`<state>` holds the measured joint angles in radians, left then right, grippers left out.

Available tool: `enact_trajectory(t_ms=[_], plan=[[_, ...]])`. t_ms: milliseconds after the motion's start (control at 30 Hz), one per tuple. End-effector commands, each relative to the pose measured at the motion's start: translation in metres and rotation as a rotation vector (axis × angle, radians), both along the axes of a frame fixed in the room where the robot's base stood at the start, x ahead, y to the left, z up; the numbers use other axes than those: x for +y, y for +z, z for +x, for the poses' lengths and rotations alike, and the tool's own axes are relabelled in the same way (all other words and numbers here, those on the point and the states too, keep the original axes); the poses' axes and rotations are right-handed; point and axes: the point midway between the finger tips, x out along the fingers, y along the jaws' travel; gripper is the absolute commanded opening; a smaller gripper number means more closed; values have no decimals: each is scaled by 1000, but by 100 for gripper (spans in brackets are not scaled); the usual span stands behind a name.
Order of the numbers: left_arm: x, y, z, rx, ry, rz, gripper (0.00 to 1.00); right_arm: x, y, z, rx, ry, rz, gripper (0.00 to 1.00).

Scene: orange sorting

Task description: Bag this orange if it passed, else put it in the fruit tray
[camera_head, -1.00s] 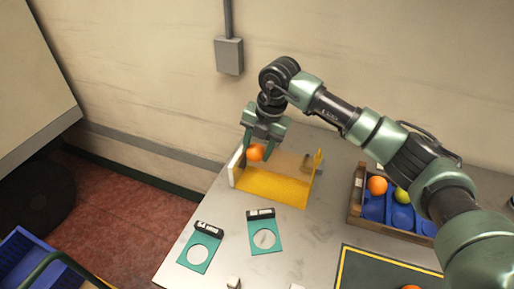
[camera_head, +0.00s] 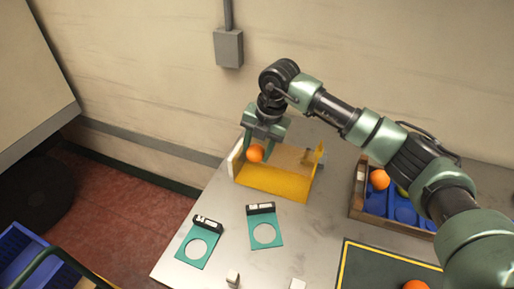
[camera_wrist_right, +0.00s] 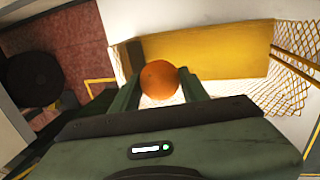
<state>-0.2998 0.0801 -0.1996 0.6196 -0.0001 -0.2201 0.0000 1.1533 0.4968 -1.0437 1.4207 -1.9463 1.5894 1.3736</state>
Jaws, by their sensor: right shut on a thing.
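An orange (camera_head: 255,153) is held between the fingers of my right gripper (camera_head: 263,151), over the left part of a yellow holder with netting (camera_head: 275,183), which I take to be the bag. I cannot tell whether the orange touches the holder. The fruit tray (camera_head: 390,222) is a wooden crate with blue cups at the right, holding an orange (camera_head: 379,179) and a partly hidden yellow-green fruit. My left gripper is out of view.
Two teal plates with round holes, one left (camera_head: 184,261) and one right (camera_head: 252,240), lie at the front of the table. Another orange (camera_head: 415,285) lies on a dark yellow-edged mat (camera_head: 375,268). Small white blocks stand near the front. A blue crate (camera_head: 22,262) is at lower left.

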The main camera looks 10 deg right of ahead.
Motion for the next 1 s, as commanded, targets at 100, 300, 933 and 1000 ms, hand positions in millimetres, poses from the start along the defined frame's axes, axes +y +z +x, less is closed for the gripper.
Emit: enact_trajectory(t_ms=[100, 300, 933, 1000], plan=[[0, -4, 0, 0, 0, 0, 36, 0, -5, 0, 0, 0, 0, 4], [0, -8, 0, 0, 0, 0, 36, 0, -11, 0, 0, 0, 0, 4], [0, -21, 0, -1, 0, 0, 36, 0, -30, 0, 0, 0, 0, 4], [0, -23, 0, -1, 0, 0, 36, 0, -32, 0, 0, 0, 0, 4]])
